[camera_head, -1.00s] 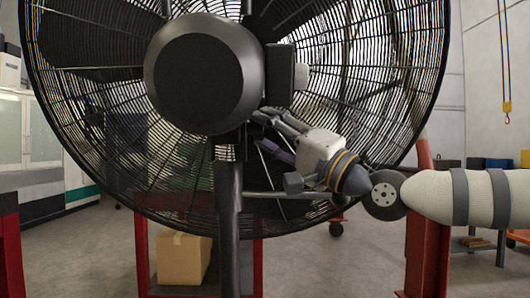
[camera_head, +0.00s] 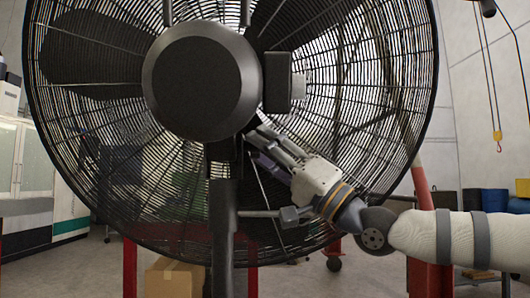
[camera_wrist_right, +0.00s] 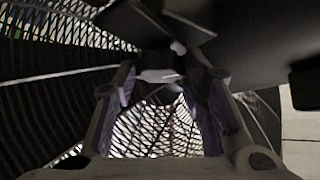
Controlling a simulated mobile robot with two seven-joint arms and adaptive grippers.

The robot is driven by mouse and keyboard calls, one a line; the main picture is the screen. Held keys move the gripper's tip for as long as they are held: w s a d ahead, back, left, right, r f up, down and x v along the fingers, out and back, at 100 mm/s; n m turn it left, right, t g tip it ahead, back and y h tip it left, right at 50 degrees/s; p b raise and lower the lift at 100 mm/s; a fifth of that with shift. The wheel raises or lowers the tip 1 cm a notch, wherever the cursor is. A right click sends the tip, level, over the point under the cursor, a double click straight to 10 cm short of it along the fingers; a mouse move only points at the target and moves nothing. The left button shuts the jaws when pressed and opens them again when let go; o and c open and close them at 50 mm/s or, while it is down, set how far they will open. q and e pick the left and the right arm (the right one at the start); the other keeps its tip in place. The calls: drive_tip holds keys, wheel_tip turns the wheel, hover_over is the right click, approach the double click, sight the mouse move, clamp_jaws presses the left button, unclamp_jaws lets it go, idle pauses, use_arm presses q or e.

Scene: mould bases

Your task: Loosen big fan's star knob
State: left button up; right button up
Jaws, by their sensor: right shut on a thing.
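The big black fan (camera_head: 200,82) fills the head view, with its round motor housing facing me on a dark upright post (camera_head: 223,250). My right gripper (camera_head: 256,142) reaches up from the lower right to the joint just below the housing. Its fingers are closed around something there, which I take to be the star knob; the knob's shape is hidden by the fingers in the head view. In the right wrist view, the two purple-padded fingers (camera_wrist_right: 165,78) stand on either side of a small pale piece under the dark housing. My left gripper is not in view.
A dark box (camera_head: 277,78) with a pale knob (camera_head: 299,86) sits on the housing's right side. The wire cage (camera_head: 340,180) lies close behind my right gripper. A red frame (camera_head: 130,268) and a cardboard box (camera_head: 173,278) stand beyond the fan.

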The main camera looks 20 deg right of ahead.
drive_tip(key=o, duration=1.2)
drive_tip(key=shift+c, duration=0.2)
